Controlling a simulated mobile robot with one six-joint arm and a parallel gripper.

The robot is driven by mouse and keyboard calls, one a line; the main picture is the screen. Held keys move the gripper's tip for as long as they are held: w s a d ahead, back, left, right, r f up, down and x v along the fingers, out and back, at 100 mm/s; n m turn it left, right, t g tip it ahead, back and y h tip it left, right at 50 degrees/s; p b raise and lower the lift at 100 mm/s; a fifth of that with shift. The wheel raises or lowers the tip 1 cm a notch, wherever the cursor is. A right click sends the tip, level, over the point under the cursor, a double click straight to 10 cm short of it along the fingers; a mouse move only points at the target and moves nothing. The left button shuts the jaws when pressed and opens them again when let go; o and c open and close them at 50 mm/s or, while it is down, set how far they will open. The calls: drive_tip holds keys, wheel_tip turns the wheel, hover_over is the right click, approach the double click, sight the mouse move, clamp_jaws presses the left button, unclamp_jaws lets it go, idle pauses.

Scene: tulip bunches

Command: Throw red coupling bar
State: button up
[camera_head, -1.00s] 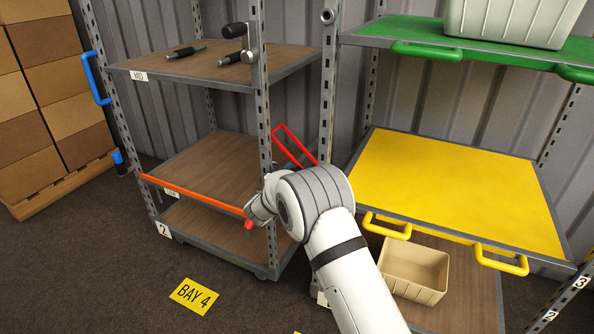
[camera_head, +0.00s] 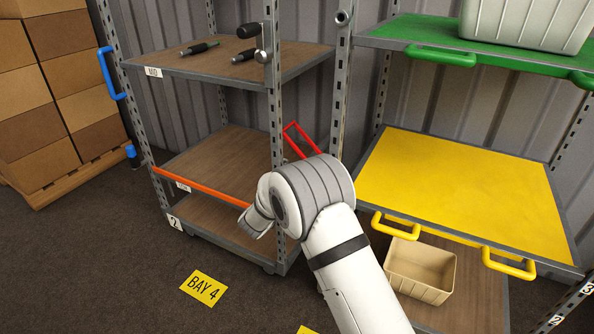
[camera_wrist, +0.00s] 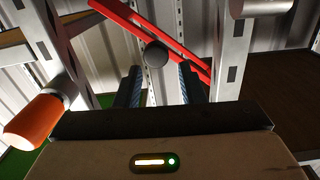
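The red coupling bar (camera_head: 308,138) is a narrow red loop, slanted beside the post between the wooden-shelf cart and the yellow-shelf cart. My arm hides its lower end in the head view. In the wrist view the red bar (camera_wrist: 122,16) runs from upper left down to the right, beyond the fingertips. My gripper (camera_wrist: 160,78) is open, its two dark fingers apart with blue on their inner sides. A dark round knob (camera_wrist: 156,54) shows between the fingertips, in front of the bar. I cannot tell whether anything touches. In the head view my arm hides the fingers.
An orange bar (camera_head: 200,187) crosses the left cart's front; an orange grip (camera_wrist: 33,122) is close at left in the wrist view. Steel posts (camera_wrist: 232,50) stand close to the fingers. Yellow handles (camera_head: 508,263) and a beige bin (camera_head: 420,270) are at right. Floor is clear near the BAY 4 sign (camera_head: 203,288).

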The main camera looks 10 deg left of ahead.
sight(298, 152)
drive_tip(key=r+y+p, duration=0.1)
drive_tip(key=r+y, duration=0.1)
drive_tip(key=w+r+m+g+y+p, duration=0.1)
drive_tip(key=r+y, duration=0.1)
drive_tip(key=r, duration=0.1)
drive_tip(key=w+d+r+g+y+p, duration=0.1)
drive_tip(key=r+y, duration=0.1)
drive_tip(key=shift+w+r, duration=0.2)
drive_tip(key=shift+r, duration=0.05)
drive_tip(key=c, duration=0.6)
drive_tip(key=r+g, duration=0.1)
drive_tip(key=s+d+r+m+g+y+p, duration=0.1)
drive_tip(key=d+r+g+y+p, duration=0.1)
drive_tip(key=shift+s+r+m, duration=0.15)
drive_tip(key=shift+s+m, duration=0.25)
clamp_jaws()
drive_tip(key=w+a+f+g, duration=0.1)
drive_tip(key=w+a+f, duration=0.1)
drive_tip(key=w+f, duration=0.3)
drive_tip(key=shift+w+a+y, duration=0.2)
drive_tip(key=shift+w+y, duration=0.1)
drive_tip(key=shift+w, duration=0.75)
drive_tip(key=shift+w+a+f+p, duration=0.2)
drive_tip(key=shift+a+f+p, duration=0.35)
drive_tip(key=shift+a+f, duration=0.25)
drive_tip(key=shift+r, duration=0.2)
